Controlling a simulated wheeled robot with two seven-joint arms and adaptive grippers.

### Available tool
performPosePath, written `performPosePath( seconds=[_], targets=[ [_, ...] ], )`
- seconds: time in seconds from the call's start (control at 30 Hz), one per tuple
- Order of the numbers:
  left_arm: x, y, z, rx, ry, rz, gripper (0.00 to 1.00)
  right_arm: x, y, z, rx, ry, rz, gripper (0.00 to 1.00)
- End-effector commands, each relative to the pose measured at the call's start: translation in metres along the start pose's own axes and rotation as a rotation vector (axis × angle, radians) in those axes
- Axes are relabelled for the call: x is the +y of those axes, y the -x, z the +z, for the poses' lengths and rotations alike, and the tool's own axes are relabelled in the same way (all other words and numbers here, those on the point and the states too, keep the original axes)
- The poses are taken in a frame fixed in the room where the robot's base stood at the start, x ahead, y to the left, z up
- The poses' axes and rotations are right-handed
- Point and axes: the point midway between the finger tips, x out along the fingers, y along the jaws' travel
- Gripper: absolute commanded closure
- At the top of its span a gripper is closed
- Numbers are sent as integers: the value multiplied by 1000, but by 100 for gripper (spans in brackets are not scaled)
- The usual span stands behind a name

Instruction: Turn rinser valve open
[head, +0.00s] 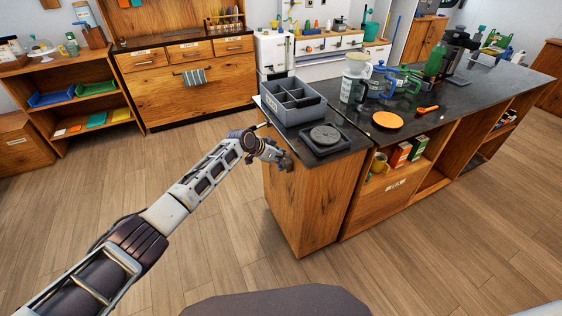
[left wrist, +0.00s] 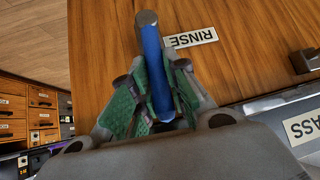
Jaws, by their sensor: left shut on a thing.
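The rinser valve handle (left wrist: 152,55) is a blue lever with a grey end, on the wooden end panel of the counter beside a "RINSE" label (left wrist: 190,38). My left gripper (left wrist: 158,88) is shut on the blue lever, its green-padded fingers on either side of it. In the head view my left gripper (head: 284,161) is at the upper part of the counter's end panel and hides the lever. The black rinser (head: 325,137) with its round plate sits on the countertop just above. My right gripper is not in view.
A grey divided bin (head: 293,103) stands behind the rinser. An orange disc (head: 387,120), an orange scoop (head: 427,110) and several pitchers stand farther right on the dark countertop (head: 455,100). The wooden floor left of the counter is clear.

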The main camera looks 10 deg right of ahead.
Motion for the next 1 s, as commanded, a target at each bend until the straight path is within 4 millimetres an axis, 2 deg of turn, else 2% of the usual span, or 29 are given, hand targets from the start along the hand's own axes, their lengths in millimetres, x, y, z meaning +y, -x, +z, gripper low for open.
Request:
performPosePath(
  seconds=[0.2,0.47,0.73,0.77,0.8,0.9,1.0],
  targets=[
    [-4,-1,1,-9,28,26,100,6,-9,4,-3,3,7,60],
    [-4,-1,1,-12,38,37,100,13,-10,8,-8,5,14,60],
    [-4,-1,1,-12,38,37,100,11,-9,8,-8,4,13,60],
    [-4,-1,1,-12,38,37,81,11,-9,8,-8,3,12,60],
    [-4,-1,1,-12,38,36,76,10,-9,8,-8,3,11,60],
    [-4,-1,0,-12,38,36,63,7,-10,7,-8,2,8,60],
    [-4,-1,0,-12,38,36,62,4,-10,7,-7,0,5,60]
  ],
)
